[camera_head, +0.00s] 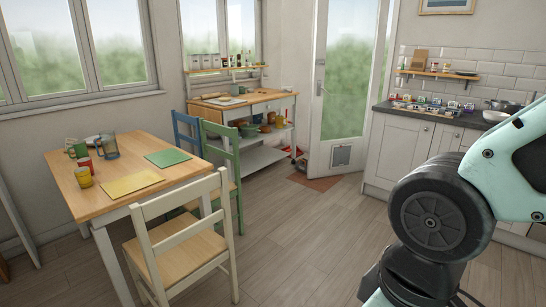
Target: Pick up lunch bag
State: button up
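I cannot make out a lunch bag in the head view. The slate worktop (424,117) runs along the right wall above white cabinets. Small colourful items (432,104) lie in a row on it, too small to tell apart. My arm covers the right side of the view and hides part of the worktop and cabinets. My gripper is not in view.
A wooden table (112,198) with cups, a glass jug and two mats stands at left. White (180,247), green (226,170) and blue chairs surround it. A wooden-topped trolley (242,103) stands behind. The middle floor (300,225) is clear.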

aim_at(301, 165)
jog(key=i, duration=2.05)
jog(key=i+z, duration=0.1)
jog(key=i, duration=0.95)
jog(key=i+j, duration=0.15)
jog(key=i, duration=0.85)
jog(key=i+j, duration=0.1)
jog(key=i, duration=0.95)
jog(key=i+z, duration=0.35)
jog(key=i+l+u, duration=0.2)
jog(key=i, duration=0.25)
jog(key=i+u, duration=0.15)
jog(key=i, duration=0.3)
jog(key=i+l+u, duration=0.2)
jog(key=i, duration=0.2)
jog(key=i+l+u, duration=0.15)
jog(key=i+l, duration=0.15)
jog(key=i, duration=0.1)
